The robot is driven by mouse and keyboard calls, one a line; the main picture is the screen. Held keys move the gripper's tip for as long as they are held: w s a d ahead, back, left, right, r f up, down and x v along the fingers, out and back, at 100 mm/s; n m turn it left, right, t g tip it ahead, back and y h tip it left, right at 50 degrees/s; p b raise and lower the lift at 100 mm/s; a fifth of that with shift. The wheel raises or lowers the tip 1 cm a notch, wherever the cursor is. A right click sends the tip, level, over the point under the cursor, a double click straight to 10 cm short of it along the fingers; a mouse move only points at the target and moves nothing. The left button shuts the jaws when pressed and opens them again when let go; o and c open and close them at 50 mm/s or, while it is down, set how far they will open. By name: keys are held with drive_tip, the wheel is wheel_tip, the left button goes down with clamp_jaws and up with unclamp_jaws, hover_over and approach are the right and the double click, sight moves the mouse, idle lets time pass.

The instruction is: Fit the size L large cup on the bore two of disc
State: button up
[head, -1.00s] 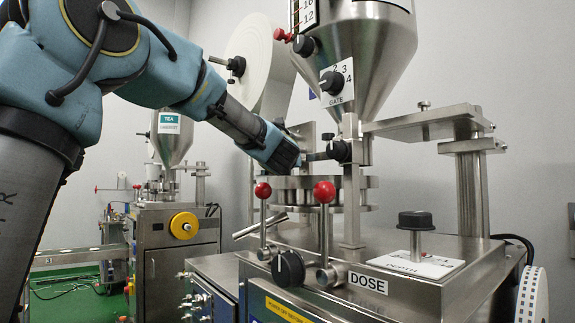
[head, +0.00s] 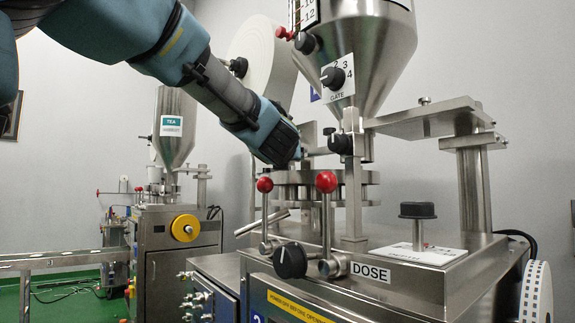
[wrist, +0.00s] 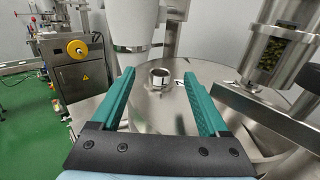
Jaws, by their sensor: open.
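My gripper (wrist: 158,79) is open, with two teal fingers spread over the metal disc (wrist: 215,76) in the wrist view. A small, open-topped metal cup (wrist: 161,76) stands on the disc and shows between the fingertips. I see no grip on it. I cannot tell its size mark or whether it sits in a bore. A small white label (wrist: 180,82) lies just right of it. In the head view my gripper (head: 298,153) is mostly hidden behind my wrist, just above the stacked disc plates (head: 322,186). The cup is hidden there.
A steel hopper (head: 367,50) rises beside the disc, with a gate knob (head: 333,77). Two red-topped levers (head: 326,182) stand in front. A black-knobbed post (head: 417,211) is at right. In the wrist view, a pale cylinder (wrist: 132,25) and a sight tube (wrist: 275,50) flank the disc.

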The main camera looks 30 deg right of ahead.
drive_tip(key=shift+v, duration=1)
drive_tip(key=shift+r, duration=0.15)
